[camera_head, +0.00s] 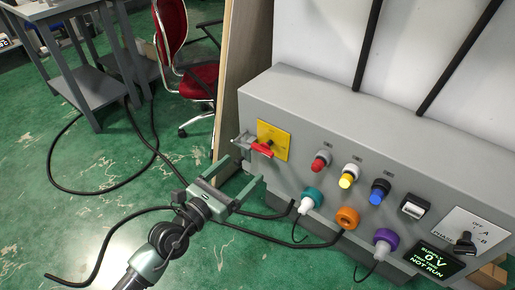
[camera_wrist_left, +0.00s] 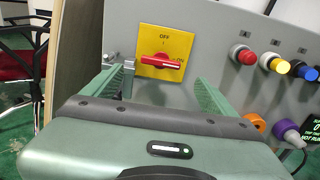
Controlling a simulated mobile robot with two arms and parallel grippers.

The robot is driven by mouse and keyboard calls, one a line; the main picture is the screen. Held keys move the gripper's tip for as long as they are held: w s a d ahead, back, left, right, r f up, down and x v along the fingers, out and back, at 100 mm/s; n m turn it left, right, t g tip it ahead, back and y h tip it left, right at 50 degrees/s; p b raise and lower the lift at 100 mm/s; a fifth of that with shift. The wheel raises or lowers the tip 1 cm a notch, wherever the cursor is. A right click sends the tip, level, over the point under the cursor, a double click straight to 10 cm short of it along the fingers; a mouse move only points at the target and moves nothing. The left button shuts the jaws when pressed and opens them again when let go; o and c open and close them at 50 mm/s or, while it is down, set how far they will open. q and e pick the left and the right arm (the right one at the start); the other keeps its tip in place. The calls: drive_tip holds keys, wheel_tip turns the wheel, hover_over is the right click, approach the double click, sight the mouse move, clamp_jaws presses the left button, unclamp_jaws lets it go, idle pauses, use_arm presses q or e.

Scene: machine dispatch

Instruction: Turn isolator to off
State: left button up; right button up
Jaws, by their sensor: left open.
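The isolator is a yellow plate (camera_head: 275,137) with a red rotary handle (camera_head: 262,149) on the left part of the grey machine panel. In the left wrist view the yellow plate (camera_wrist_left: 160,34) reads OFF at the top and ON at the right. There the red handle (camera_wrist_left: 160,61) lies about horizontal, with one end by ON. My left gripper (camera_head: 241,172) is open and empty, just in front of and below the isolator. In the left wrist view its fingers (camera_wrist_left: 163,82) stand either side of the handle, apart from it. My right gripper is not in view.
A grey metal bracket (camera_head: 242,142) sits left of the isolator. Red (camera_head: 320,160), yellow (camera_head: 349,175) and blue (camera_head: 379,191) buttons are to the right, with plugs (camera_head: 312,197) below. A display (camera_head: 434,260) reads 0 V, NOT RUN. Black cables (camera_head: 262,232) cross the floor.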

sight(260, 151)
use_arm(q)
drive_tip(key=x, duration=0.7)
drive_tip(key=shift+w+d+r, duration=0.15)
drive_tip(key=shift+w+d, duration=0.1)
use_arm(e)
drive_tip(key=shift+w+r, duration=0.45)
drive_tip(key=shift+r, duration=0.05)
use_arm(q)
drive_tip(key=c, duration=1.4)
drive_tip(key=shift+o, duration=0.2)
drive_tip(key=shift+n, duration=0.6)
drive_tip(key=o, duration=1.4)
drive_tip(key=shift+c, duration=0.2)
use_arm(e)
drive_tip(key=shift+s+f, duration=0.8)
